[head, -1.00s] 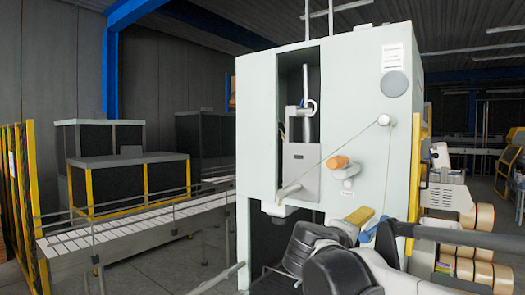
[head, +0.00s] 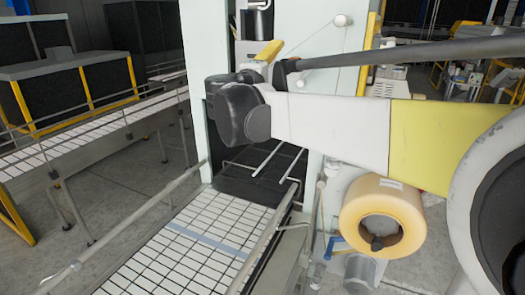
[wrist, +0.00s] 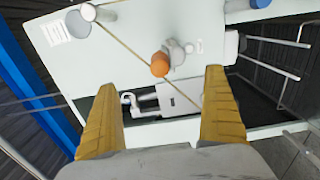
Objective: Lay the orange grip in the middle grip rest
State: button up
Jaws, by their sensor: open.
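In the wrist view my gripper (wrist: 163,80) is open, its two yellow fingers wide apart with nothing between them. Beyond the fingertips, a rounded orange piece (wrist: 160,64), perhaps the orange grip, shows against the pale machine panel (wrist: 125,55). A white fitting (wrist: 178,50) is beside it. The fingers look apart from the orange piece. In the head view one yellow finger of my gripper (head: 268,51) shows in front of the machine; the orange piece is not visible there. I cannot make out any grip rest, or which one is the middle one.
A white-slatted conveyor (head: 165,250) with side rails runs from the machine's lower opening. A large pale-orange roll (head: 383,212) sits at the right below my arm. Another railed conveyor (head: 100,130) and dark yellow-edged cabinets (head: 70,95) stand left. Floor shows between the conveyors.

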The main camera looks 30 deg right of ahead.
jog(key=shift+x, duration=4.55)
grip_shut()
jog(key=shift+r, duration=0.15)
jog(key=shift+r+p, duration=0.95)
jog(key=shift+r, duration=0.45)
